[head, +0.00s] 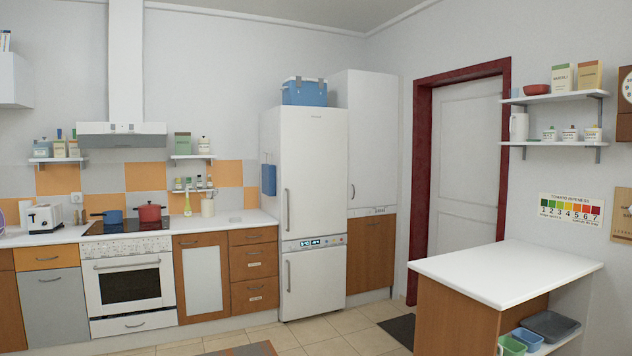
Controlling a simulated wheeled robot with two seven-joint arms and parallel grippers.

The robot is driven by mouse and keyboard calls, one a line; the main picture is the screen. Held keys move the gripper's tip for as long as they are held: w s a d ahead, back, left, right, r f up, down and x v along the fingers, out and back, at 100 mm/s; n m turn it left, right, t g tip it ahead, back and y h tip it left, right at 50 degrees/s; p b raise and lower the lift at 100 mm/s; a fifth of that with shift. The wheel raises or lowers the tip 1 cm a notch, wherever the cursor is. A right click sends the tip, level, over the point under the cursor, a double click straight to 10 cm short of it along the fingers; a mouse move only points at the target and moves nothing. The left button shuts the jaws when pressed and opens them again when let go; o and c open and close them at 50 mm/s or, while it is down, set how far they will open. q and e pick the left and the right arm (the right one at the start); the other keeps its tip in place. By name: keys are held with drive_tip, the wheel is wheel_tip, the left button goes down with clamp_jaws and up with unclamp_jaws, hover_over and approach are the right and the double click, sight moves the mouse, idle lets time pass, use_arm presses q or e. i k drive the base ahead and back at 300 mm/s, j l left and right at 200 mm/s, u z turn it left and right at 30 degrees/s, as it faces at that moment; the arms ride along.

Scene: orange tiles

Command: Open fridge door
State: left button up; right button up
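The lower door has a shorter vertical handle (289,275), also on the left. A control panel (314,243) with small displays runs between the two doors. Neither of my grippers shows in the head view.
A white-topped counter island (505,270) stands at the front right. A wood-fronted counter with an oven (128,284) lies left of the fridge. A blue cooler box (304,92) sits on top of the fridge. Tiled floor (330,332) in front of the fridge is clear.

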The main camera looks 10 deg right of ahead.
sight(313, 144)
drive_tip(key=i+z, duration=0.1)
drive_tip(key=i, duration=3.5)
drive_tip(key=i+z, duration=0.25)
drive_tip(key=i, duration=0.25)
drive_tip(key=i+j+z, duration=0.2)
drive_tip(key=i, duration=0.25)
drive_tip(key=i+j+z, duration=0.25)
drive_tip(key=i, duration=0.2)
drive_tip(key=i+j+z, duration=0.25)
drive_tip(key=i+j, duration=0.1)
drive_tip(key=i, duration=0.1)
